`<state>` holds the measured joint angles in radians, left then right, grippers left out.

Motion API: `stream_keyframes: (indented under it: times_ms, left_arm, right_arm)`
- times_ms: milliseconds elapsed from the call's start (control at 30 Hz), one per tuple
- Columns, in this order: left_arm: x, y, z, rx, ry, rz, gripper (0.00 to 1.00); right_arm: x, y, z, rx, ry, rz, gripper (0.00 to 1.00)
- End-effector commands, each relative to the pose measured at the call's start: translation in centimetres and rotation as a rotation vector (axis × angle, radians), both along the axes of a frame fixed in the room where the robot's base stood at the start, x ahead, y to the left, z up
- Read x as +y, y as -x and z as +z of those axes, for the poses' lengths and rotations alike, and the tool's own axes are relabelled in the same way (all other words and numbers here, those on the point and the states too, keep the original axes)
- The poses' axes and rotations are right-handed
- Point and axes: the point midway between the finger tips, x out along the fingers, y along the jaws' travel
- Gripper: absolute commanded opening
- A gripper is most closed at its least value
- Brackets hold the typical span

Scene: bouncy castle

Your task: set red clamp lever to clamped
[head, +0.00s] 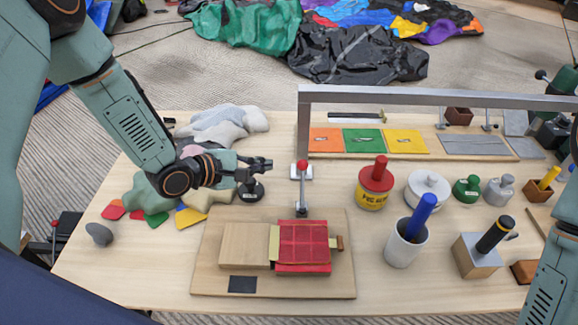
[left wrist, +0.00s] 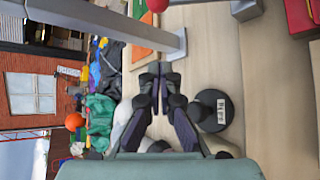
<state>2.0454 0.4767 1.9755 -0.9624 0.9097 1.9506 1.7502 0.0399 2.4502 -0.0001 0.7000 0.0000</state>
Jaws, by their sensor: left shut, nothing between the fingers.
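The red clamp lever (head: 303,183) stands about upright behind the wooden board, with a red ball knob on a metal shaft. Its red knob shows at the top edge of the left wrist view (left wrist: 157,5); the rest is cut off there. My left gripper (head: 267,164) is shut and empty, to the left of the knob and apart from it. In the left wrist view its fingertips (left wrist: 160,69) meet over the table. My right gripper is out of view; only part of my right arm shows at the lower right.
A grey metal frame (head: 430,96) rises close behind the lever. A black labelled disc (left wrist: 213,110) lies below my left gripper. A red block (head: 303,246) sits on the wooden board (head: 205,270). A red-and-yellow pot (head: 373,190) stands to the right.

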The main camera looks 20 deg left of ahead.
Motion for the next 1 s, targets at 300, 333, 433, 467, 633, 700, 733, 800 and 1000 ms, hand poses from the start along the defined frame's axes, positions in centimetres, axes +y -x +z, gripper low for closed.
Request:
stream_keyframes:
  times_ms: [300,333,433,467,633,700,733,800,1000]
  left_arm:
    - [-2.5,-3.4,-2.2,-0.001,-0.002,-0.005,0.0]
    - [-2.7,-3.8,-2.4,-0.001,-0.003,-0.005,0.0]
    - [-3.5,-4.8,-3.0,-0.001,-0.001,-0.006,0.0]
    - [-3.7,-5.0,-3.1,-0.001,0.001,-0.004,0.0]
    - [-5.0,-3.7,-1.5,-0.001,0.002,-0.003,0.0]
    - [-5.3,-3.3,-1.2,0.0,0.001,-0.003,0.0]
    - [-5.5,-3.1,-1.1,0.0,0.001,-0.003,0.0]
    - [-5.8,-2.9,-0.8,-0.001,0.001,-0.003,0.0]
    - [-5.9,-2.7,-0.6,-0.001,0.002,0.0,0.0]
  right_arm:
    - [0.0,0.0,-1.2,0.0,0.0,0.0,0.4]
    - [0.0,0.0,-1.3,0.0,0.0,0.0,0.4]
    - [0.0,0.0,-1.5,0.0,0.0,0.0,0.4]
    - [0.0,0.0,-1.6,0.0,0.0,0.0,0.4]
    - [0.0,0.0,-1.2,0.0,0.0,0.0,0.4]
    - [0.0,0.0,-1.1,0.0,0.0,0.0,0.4]
    - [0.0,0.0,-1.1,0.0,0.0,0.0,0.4]
    - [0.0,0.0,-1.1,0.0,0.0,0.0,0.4]
    - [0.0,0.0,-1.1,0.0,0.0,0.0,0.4]
